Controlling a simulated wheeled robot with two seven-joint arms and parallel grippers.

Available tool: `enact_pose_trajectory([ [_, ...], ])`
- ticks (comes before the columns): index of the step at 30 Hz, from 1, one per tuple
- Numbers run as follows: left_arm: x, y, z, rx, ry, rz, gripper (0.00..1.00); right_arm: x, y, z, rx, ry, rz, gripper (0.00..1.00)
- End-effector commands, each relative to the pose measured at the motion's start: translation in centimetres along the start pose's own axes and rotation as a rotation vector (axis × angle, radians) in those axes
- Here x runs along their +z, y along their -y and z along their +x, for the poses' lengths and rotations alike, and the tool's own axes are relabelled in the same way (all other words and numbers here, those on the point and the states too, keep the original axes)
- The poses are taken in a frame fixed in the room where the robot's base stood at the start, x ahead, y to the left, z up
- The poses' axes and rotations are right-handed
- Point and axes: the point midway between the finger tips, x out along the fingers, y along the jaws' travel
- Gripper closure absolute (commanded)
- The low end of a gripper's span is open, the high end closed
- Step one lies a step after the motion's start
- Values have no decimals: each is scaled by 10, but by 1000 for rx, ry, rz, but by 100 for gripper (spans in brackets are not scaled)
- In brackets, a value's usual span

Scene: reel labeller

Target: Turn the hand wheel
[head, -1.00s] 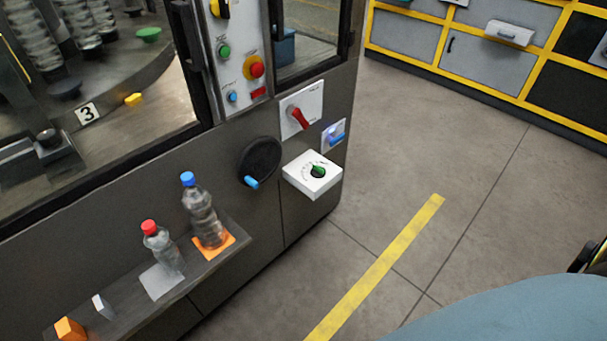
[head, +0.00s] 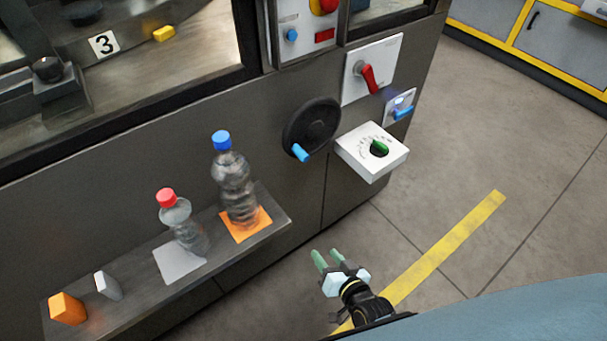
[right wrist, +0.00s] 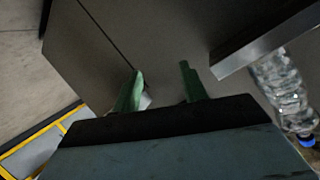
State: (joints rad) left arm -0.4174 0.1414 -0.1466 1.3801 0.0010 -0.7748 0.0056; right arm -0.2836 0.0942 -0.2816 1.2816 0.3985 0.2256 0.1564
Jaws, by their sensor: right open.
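The hand wheel (head: 311,125) is a black disc on the grey front panel of the machine, with a blue handle (head: 300,153) at its lower left. My right gripper (head: 326,258) is open and empty, with green fingertips, below the wheel and apart from it. Its green fingers also show spread in the right wrist view (right wrist: 158,88), facing the grey panel. The hand wheel is not clearly visible in the right wrist view. My left gripper is not in view.
A white box with a green knob (head: 379,148) juts out right of the wheel, below a red switch (head: 368,78). A shelf (head: 130,277) at lower left holds a blue-capped bottle (head: 233,180), a red-capped bottle (head: 182,222) and small blocks. Floor at right is clear.

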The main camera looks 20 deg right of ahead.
Motion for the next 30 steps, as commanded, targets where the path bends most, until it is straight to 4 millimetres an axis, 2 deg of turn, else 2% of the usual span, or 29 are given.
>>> enact_pose_trajectory([
  [1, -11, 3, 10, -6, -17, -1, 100, -18, 10, 15, -49, -113, 65, 57],
  [3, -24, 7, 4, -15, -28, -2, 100, -54, 29, 21, -112, -251, 156, 57],
  [6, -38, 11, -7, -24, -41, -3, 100, -95, 49, 19, -188, -405, 267, 57],
  [9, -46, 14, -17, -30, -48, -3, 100, -124, 61, 12, -243, -508, 348, 57],
  [13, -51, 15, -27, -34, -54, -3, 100, -143, 68, 6, -280, -573, 404, 57],
  [17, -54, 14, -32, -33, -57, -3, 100, -154, 71, 12, -288, -588, 414, 57],
  [30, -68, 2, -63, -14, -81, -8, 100, -204, 84, 82, -286, -585, 411, 57],
])
